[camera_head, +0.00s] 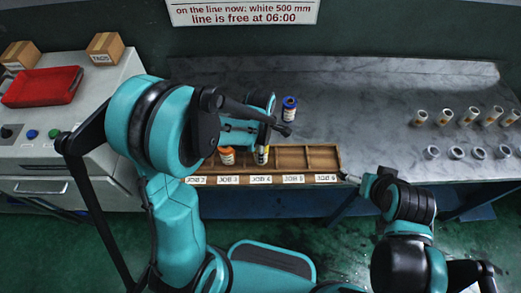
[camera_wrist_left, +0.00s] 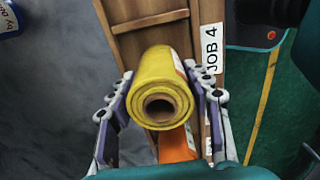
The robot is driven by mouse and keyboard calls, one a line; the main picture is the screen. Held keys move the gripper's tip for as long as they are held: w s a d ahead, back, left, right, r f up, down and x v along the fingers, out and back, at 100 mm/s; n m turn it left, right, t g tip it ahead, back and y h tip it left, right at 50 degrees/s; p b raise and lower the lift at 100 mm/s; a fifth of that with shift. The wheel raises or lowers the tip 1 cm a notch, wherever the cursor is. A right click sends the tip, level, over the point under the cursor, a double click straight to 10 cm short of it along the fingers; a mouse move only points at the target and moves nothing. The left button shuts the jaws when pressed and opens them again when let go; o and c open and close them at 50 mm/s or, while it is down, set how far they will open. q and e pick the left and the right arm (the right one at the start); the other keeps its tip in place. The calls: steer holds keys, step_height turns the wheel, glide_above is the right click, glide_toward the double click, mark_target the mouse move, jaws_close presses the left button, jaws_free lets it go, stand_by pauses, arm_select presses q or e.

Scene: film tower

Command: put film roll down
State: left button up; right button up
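A yellow film roll (camera_wrist_left: 163,88) with a hollow core stands between the fingers of my left gripper (camera_wrist_left: 163,98); the purple pads sit against both its sides. In the head view the roll (camera_head: 262,155) is upright at the JOB 4 compartment of the wooden tray (camera_head: 322,158), under my left gripper (camera_head: 268,128). Whether its lower end touches the tray floor is hidden. An orange-topped roll (camera_head: 227,156) stands in the compartment beside it, by JOB 3. My right gripper (camera_head: 350,177) is near the tray's right end, too small to read.
A blue-topped roll (camera_head: 289,108) stands on the grey bench (camera_head: 360,105) behind the tray. A red bin (camera_head: 42,87) and cardboard boxes (camera_head: 105,48) are at left. The tray's right compartments look empty.

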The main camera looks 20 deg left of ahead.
arm_select(q)
steer(key=shift+o, duration=1.2)
steer(key=shift+r, duration=0.2)
step_height(320, 180, up, 11)
steer(key=p, duration=0.4)
steer(key=shift+s+r, duration=0.1)
steer(key=shift+r, duration=0.5)
steer(key=s+a+r+m+t, duration=0.2)
steer(key=s+r+m+t, duration=0.1)
steer(key=m, duration=0.7)
steer(key=s+a+r+m+t, duration=0.2)
steer(key=s+r+m+t, duration=0.2)
steer(key=s+m, duration=0.3)
steer(key=r+m, duration=0.1)
steer(key=m, duration=0.3)
steer(key=shift+a, duration=0.35)
